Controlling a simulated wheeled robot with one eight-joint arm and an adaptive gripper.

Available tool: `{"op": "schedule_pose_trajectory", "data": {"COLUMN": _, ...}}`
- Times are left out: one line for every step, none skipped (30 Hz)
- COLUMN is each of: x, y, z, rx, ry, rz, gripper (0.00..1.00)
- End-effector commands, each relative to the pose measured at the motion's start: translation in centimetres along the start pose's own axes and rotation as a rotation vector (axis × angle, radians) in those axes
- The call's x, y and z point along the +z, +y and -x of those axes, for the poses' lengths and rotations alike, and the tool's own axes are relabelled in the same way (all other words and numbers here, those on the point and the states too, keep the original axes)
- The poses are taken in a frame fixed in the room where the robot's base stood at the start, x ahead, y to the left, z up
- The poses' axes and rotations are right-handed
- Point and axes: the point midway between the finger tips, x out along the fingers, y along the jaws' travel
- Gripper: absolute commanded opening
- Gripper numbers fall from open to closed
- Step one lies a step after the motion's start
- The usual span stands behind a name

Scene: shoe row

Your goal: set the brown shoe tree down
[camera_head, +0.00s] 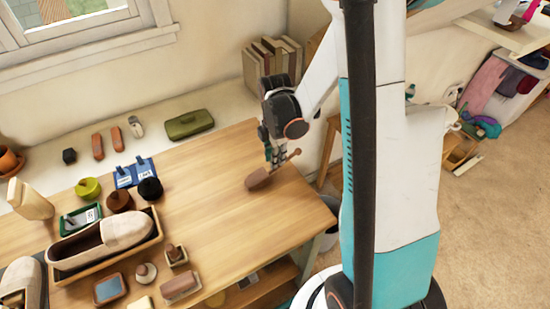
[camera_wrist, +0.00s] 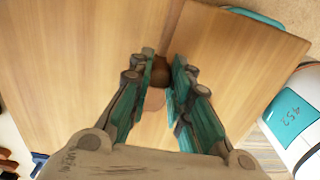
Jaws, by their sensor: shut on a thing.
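The brown shoe tree (camera_head: 262,179) is at the right part of the wooden table (camera_head: 215,215) in the head view. It has a rounded toe piece and a small knob at the other end. My gripper (camera_head: 275,160) is shut on its middle from above. In the wrist view the brown shoe tree (camera_wrist: 160,72) shows between the two teal fingers of my gripper (camera_wrist: 164,85), partly hidden by them. I cannot tell whether its underside touches the table top.
Bare wood surrounds the shoe tree. The table's right edge (camera_head: 315,190) is near. Books (camera_head: 272,62) and a green case (camera_head: 190,124) stand on the ledge behind.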

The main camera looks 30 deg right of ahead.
Motion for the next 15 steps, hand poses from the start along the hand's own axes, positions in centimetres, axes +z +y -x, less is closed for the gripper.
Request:
{"op": "schedule_pose_trajectory", "data": {"x": 0.00, "y": -0.01, "z": 0.02, "rx": 0.000, "ry": 0.000, "rz": 0.000, "gripper": 0.00}}
{"op": "schedule_pose_trajectory", "data": {"x": 0.00, "y": -0.01, "z": 0.07, "rx": 0.000, "ry": 0.000, "rz": 0.000, "gripper": 0.00}}
{"op": "schedule_pose_trajectory", "data": {"x": 0.00, "y": -0.01, "z": 0.10, "rx": 0.000, "ry": 0.000, "rz": 0.000, "gripper": 0.00}}
{"op": "schedule_pose_trajectory", "data": {"x": 0.00, "y": -0.01, "z": 0.11, "rx": 0.000, "ry": 0.000, "rz": 0.000, "gripper": 0.00}}
{"op": "schedule_pose_trajectory", "data": {"x": 0.00, "y": -0.01, "z": 0.11, "rx": 0.000, "ry": 0.000, "rz": 0.000, "gripper": 0.00}}
{"op": "schedule_pose_trajectory", "data": {"x": 0.00, "y": -0.01, "z": 0.07, "rx": 0.000, "ry": 0.000, "rz": 0.000, "gripper": 0.00}}
{"op": "schedule_pose_trajectory", "data": {"x": 0.00, "y": -0.01, "z": 0.00, "rx": 0.000, "ry": 0.000, "rz": 0.000, "gripper": 0.00}}
{"op": "schedule_pose_trajectory", "data": {"x": 0.00, "y": -0.01, "z": -0.11, "rx": 0.000, "ry": 0.000, "rz": 0.000, "gripper": 0.00}}
{"op": "schedule_pose_trajectory", "data": {"x": 0.00, "y": -0.01, "z": -0.26, "rx": 0.000, "ry": 0.000, "rz": 0.000, "gripper": 0.00}}
{"op": "schedule_pose_trajectory", "data": {"x": 0.00, "y": -0.01, "z": -0.35, "rx": 0.000, "ry": 0.000, "rz": 0.000, "gripper": 0.00}}
{"op": "schedule_pose_trajectory", "data": {"x": 0.00, "y": 0.00, "z": -0.25, "rx": 0.000, "ry": 0.000, "rz": 0.000, "gripper": 0.25}}
{"op": "schedule_pose_trajectory", "data": {"x": 0.00, "y": 0.00, "z": -0.21, "rx": 0.000, "ry": 0.000, "rz": 0.000, "gripper": 0.34}}
{"op": "schedule_pose_trajectory", "data": {"x": 0.00, "y": 0.00, "z": -0.20, "rx": 0.000, "ry": 0.000, "rz": 0.000, "gripper": 0.38}}
{"op": "schedule_pose_trajectory", "data": {"x": 0.00, "y": 0.00, "z": -0.19, "rx": 0.000, "ry": 0.000, "rz": 0.000, "gripper": 0.38}}
{"op": "schedule_pose_trajectory", "data": {"x": 0.00, "y": 0.00, "z": -0.19, "rx": 0.000, "ry": 0.000, "rz": 0.000, "gripper": 0.38}}
